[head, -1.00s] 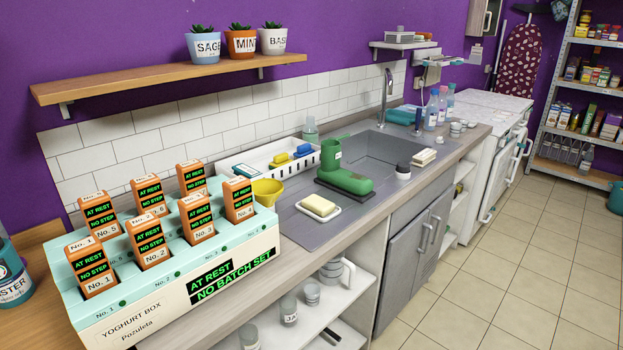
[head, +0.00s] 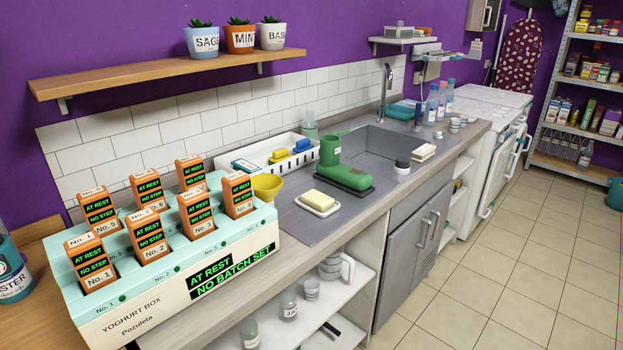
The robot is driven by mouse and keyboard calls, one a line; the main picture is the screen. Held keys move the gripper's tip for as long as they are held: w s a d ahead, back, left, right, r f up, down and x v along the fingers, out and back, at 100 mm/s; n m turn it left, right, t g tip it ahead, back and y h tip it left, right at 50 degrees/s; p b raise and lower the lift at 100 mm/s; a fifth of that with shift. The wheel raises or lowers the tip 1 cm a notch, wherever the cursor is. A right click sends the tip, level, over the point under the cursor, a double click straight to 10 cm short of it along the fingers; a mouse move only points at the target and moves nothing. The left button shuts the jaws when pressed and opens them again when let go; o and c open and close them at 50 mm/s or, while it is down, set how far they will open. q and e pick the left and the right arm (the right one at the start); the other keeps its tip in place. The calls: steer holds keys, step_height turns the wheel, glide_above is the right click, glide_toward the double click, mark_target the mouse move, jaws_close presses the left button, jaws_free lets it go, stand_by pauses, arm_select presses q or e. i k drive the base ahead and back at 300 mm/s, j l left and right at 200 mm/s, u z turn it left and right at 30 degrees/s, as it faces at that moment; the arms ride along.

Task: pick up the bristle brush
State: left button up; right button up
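I cannot tell for sure which object is the bristle brush. A small cream block with a darker underside (head: 423,152) lies on the counter right of the sink and may be it. Small blue (head: 303,145) and yellow (head: 279,155) pieces sit in the white slotted tray (head: 258,155) behind the counter; they are too small to tell whether they have bristles. A pale yellow block (head: 319,199) lies on a white dish in front of the tray. Neither of my grippers is in view.
A green L-shaped piece (head: 347,177) stands on a dark tray by the sink (head: 376,150). A yellow funnel-like cup (head: 267,187) is beside the yoghurt box (head: 175,290) with orange labelled blocks. A shelf with pots (head: 170,74) hangs above. The tiled floor (head: 480,280) is clear.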

mark_target(305, 145)
steer(key=i+l+u, duration=0.15)
steer(key=i+l, duration=0.15)
steer(key=i+l+u, duration=0.15)
steer(key=i+l, duration=0.15)
steer(key=l, duration=0.15)
steer(key=i+l+u, duration=0.1)
steer(key=i+l, duration=0.2)
steer(key=i+l+u, duration=0.15)
steer(key=l, duration=0.4)
steer(key=i+l+u, duration=0.15)
steer(key=i+l, duration=0.2)
steer(key=i+l+u, duration=0.15)
steer(key=l, duration=0.45)
steer(key=i+l+u, duration=0.15)
steer(key=l, duration=0.35)
steer(key=i+l+u, duration=0.1)
steer(key=i+l, duration=0.15)
steer(key=l, duration=0.3)
